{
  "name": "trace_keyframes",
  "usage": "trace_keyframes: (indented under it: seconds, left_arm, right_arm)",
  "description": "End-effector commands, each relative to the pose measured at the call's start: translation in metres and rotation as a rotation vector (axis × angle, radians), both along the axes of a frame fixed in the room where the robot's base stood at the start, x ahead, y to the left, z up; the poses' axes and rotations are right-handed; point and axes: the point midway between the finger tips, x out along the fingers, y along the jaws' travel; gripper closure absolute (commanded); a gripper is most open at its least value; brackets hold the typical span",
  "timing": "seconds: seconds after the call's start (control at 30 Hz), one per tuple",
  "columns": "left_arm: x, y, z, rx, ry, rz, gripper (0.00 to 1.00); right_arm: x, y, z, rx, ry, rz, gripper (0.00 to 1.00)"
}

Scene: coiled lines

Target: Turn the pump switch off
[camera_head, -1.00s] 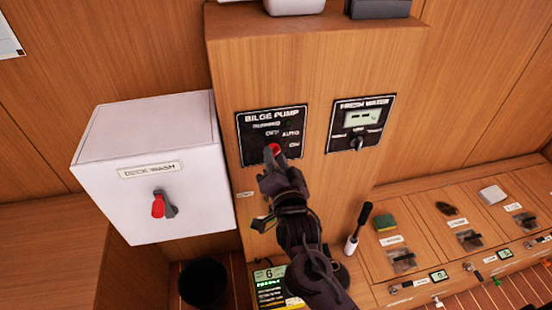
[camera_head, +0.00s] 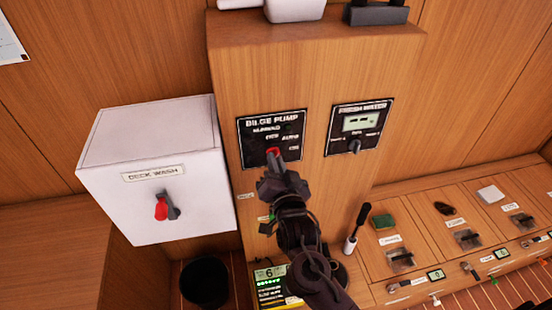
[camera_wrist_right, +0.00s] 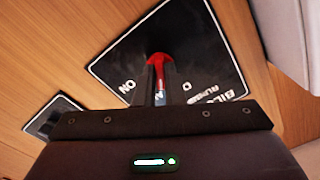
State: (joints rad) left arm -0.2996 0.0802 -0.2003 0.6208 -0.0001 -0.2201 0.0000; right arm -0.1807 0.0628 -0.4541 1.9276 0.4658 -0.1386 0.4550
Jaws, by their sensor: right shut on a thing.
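The black bilge pump panel (camera_head: 271,137) is on the front of a wooden column, with position labels including AUTO and ON. Its red-tipped switch (camera_head: 273,152) shows just above my right gripper (camera_head: 272,168). In the right wrist view the red switch (camera_wrist_right: 159,62) stands between the fingertips of my right gripper (camera_wrist_right: 159,82), which is shut on it. The panel (camera_wrist_right: 200,50) appears turned over there, with ON to the left of the switch. The gripper hides the switch's base, so its exact position is hard to tell. My left gripper is not in view.
A white deck wash box (camera_head: 155,170) with a red-handled switch (camera_head: 162,208) juts out on the left. A fresh water panel (camera_head: 359,127) with a knob is to the right. A black bin (camera_head: 204,283) stands below, and a slanted counter (camera_head: 440,245) with small items runs right.

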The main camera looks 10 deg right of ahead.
Motion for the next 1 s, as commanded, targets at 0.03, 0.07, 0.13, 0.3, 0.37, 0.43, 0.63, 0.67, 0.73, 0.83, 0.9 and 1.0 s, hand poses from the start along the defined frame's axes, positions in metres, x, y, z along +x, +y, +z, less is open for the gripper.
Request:
trace_keyframes:
  seconds: [0.03,0.07,0.13,0.3,0.37,0.43,0.63,0.67,0.73,0.83,0.9,1.0]
  left_arm:
    - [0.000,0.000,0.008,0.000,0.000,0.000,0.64]
    - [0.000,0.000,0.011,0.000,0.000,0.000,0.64]
    - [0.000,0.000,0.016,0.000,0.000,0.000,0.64]
    - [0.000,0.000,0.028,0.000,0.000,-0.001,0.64]
    - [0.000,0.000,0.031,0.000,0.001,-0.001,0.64]
    - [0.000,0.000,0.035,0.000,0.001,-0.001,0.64]
    - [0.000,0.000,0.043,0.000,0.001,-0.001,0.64]
    - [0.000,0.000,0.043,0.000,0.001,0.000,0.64]
    - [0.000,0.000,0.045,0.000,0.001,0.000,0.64]
    - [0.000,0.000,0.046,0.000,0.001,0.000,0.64]
    - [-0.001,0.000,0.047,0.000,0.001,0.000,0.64]
    - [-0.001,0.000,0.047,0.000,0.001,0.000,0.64]
  right_arm:
    - [0.000,0.000,0.003,-0.043,0.003,0.001,1.00]
    - [0.000,0.000,0.003,-0.068,0.003,0.001,1.00]
    - [0.000,0.000,0.004,-0.130,0.002,0.001,1.00]
    - [0.000,0.000,0.003,-0.273,0.002,0.000,1.00]
    - [0.000,-0.001,0.003,-0.319,0.003,0.000,1.00]
    - [0.000,-0.001,0.002,-0.368,0.004,0.000,1.00]
    - [0.000,-0.001,0.002,-0.480,0.003,0.000,1.00]
    - [0.000,-0.001,0.001,-0.493,0.003,0.000,1.00]
    - [0.000,-0.001,0.001,-0.517,0.003,0.000,1.00]
    - [0.000,0.000,0.000,-0.543,0.004,0.001,1.00]
    - [0.000,0.000,0.000,-0.555,0.004,0.001,1.00]
    - [0.000,0.000,0.000,-0.565,0.003,0.000,1.00]
